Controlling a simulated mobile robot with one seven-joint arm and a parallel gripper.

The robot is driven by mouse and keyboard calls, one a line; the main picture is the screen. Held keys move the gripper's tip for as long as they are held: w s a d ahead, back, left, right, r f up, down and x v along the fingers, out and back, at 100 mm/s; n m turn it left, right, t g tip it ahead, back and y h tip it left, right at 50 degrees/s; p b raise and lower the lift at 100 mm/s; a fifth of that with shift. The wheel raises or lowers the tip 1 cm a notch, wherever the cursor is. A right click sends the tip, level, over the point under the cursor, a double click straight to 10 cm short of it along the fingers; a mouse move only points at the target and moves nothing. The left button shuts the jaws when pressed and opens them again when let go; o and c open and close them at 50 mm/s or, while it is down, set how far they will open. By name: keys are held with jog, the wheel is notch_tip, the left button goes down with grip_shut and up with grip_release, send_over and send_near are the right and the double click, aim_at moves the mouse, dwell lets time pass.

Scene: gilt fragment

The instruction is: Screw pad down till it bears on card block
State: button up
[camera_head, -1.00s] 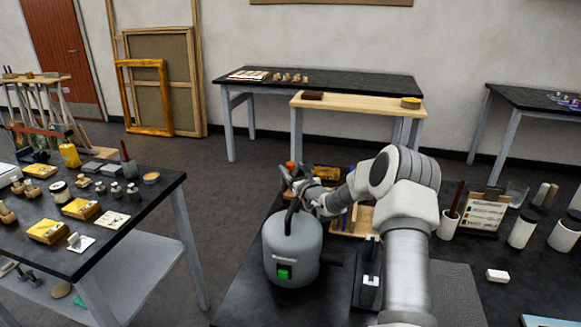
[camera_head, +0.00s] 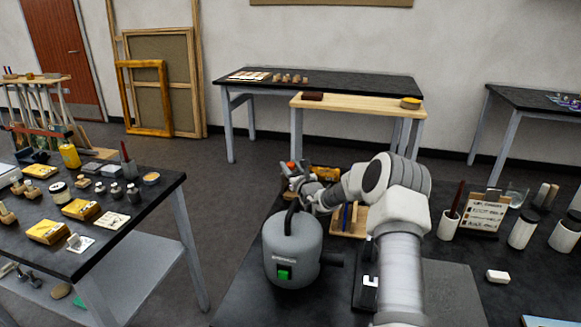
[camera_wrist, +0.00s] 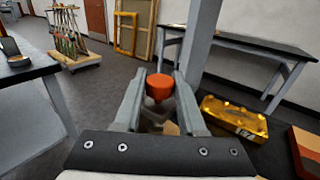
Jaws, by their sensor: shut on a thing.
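My gripper (camera_head: 294,180) is at the far edge of the near bench, behind the grey canister, and is partly hidden by it. In the wrist view its fingers (camera_wrist: 159,92) are closed around an orange-red, round-topped piece (camera_wrist: 159,86). Its orange top (camera_head: 291,165) also shows in the head view, just above the fingers. A pale part shows below it between the fingers, but its lower end is hidden. I cannot tell whether this piece is the pad. I cannot make out the card block with certainty.
The grey canister (camera_head: 291,250) with a green switch stands close before my gripper. A gilt block (camera_wrist: 235,118) lies right of the fingers in the wrist view. A wooden rack (camera_head: 349,222) stands beside my arm. Jars and a white block (camera_head: 497,276) are at right.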

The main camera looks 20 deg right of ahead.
grip_shut()
jog(key=h+p, duration=0.1)
jog(key=p, duration=0.2)
jog(key=shift+a+r+m+p, duration=0.1)
jog(key=shift+r+m+p, duration=0.2)
jog(key=shift+m, duration=0.1)
jog(key=h+p, duration=0.1)
jog(key=p, duration=0.2)
jog(key=shift+f+m, duration=0.2)
jog(key=shift+m, duration=0.2)
jog(key=shift+f, duration=0.1)
jog(key=o, duration=1)
grip_release()
